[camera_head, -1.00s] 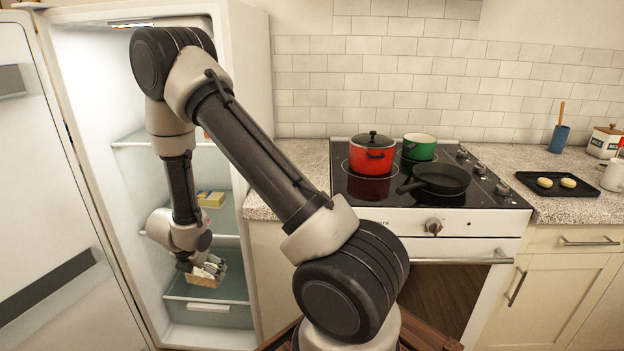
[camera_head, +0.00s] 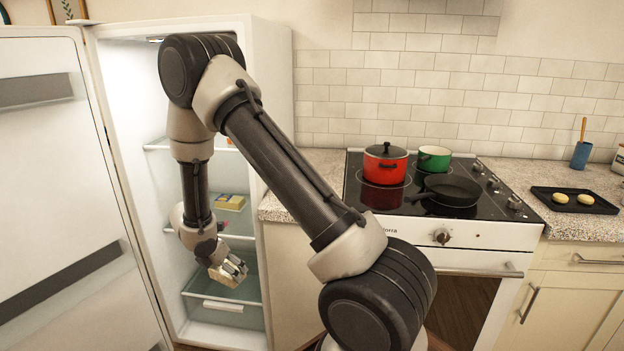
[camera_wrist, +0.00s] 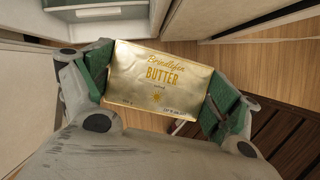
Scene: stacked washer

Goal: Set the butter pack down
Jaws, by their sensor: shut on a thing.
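The butter pack (camera_wrist: 158,82) is a gold wrapped block with "Butter" lettering, held between the green-padded fingers of my gripper (camera_wrist: 160,92) in the wrist view. Both pads press on its short ends. In the head view the butter pack (camera_head: 226,274) shows as a pale block at my gripper (camera_head: 229,268), low in front of the open fridge (camera_head: 277,120).
Another yellow pack (camera_head: 230,202) lies on a fridge shelf. The fridge door (camera_head: 50,190) stands open at left. The stove (camera_head: 440,195) holds a red pot (camera_head: 385,165), a green pot (camera_head: 434,158) and a black pan (camera_head: 452,190). Bare counter (camera_head: 290,190) lies between fridge and stove.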

